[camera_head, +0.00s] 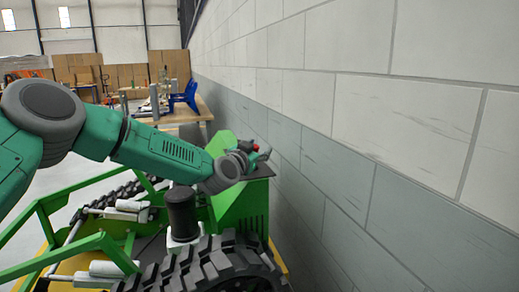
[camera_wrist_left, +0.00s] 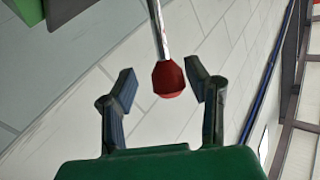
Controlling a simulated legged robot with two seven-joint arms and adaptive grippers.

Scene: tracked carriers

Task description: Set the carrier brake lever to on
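The carrier's green housing (camera_head: 243,208) stands against the wall with a dark plate on top. The brake lever shows as a small red knob (camera_head: 256,147) above that plate. In the left wrist view, the red knob (camera_wrist_left: 169,80) sits on a thin metal rod (camera_wrist_left: 159,28). My left gripper (camera_head: 246,158) is at the lever, partly hidden by its own wrist. In the left wrist view, my left gripper (camera_wrist_left: 159,70) is open, with a finger on each side of the knob. Gaps show between the knob and both fingers. My right gripper is out of view.
A grey block wall (camera_head: 400,120) runs close along the right. The carrier's black track (camera_head: 215,268) and green frame bars (camera_head: 65,258) lie below my left arm. A wooden table (camera_head: 178,113) and a blue chair (camera_head: 186,96) stand farther back.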

